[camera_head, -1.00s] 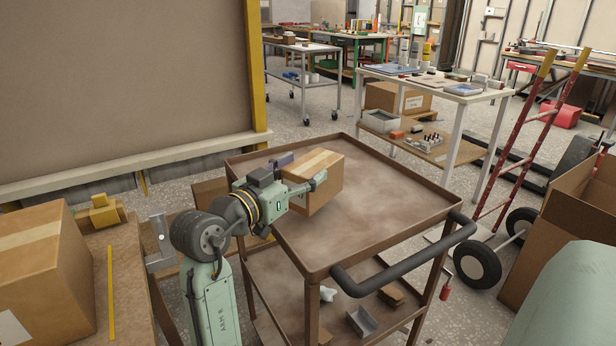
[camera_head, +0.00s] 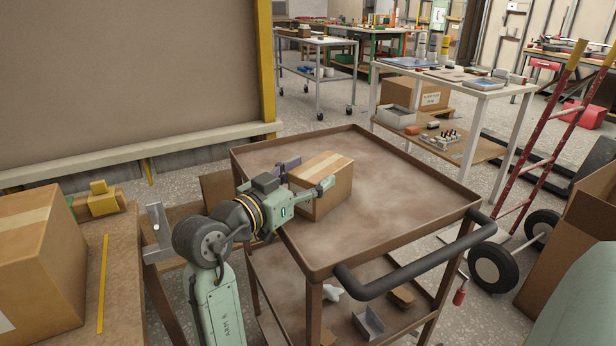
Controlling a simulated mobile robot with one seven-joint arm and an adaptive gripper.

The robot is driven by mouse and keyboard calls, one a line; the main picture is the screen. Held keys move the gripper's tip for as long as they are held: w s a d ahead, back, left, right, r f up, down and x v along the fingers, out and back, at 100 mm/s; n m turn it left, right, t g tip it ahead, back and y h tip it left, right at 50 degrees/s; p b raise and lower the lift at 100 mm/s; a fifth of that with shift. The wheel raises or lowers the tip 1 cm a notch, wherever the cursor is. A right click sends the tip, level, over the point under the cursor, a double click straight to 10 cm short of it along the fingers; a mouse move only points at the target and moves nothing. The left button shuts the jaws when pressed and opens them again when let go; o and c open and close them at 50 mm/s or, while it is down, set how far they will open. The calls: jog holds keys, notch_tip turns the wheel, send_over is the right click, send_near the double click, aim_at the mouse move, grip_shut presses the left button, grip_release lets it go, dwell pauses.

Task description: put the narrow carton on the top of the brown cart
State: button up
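The narrow carton (camera_head: 336,196) is a brown cardboard box with a lighter tape strip along its top. It is at the left part of the brown cart's top (camera_head: 400,205), and its base looks at or very near the surface. My gripper (camera_head: 306,178) reaches in from the left with one finger on each side of the carton and appears shut on it. The dark far finger is partly hidden behind the carton, and the near green finger lies across its near side.
The cart has a raised rim and a black handle (camera_head: 410,262); its top is otherwise clear. A larger carton (camera_head: 38,262) sits on a bench at the left. A red hand truck (camera_head: 530,170) and an open box (camera_head: 580,245) stand at the right.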

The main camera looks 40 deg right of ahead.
jog(key=o, duration=0.4)
jog(key=shift+o, duration=0.2)
jog(key=shift+r, duration=0.1)
jog(key=shift+a, duration=0.15)
jog(key=a, duration=0.2)
jog(key=a+b, duration=0.1)
jog(key=a, duration=0.1)
jog(key=s+a, duration=0.1)
jog(key=a, duration=0.2)
jog(key=shift+s+a, duration=0.1)
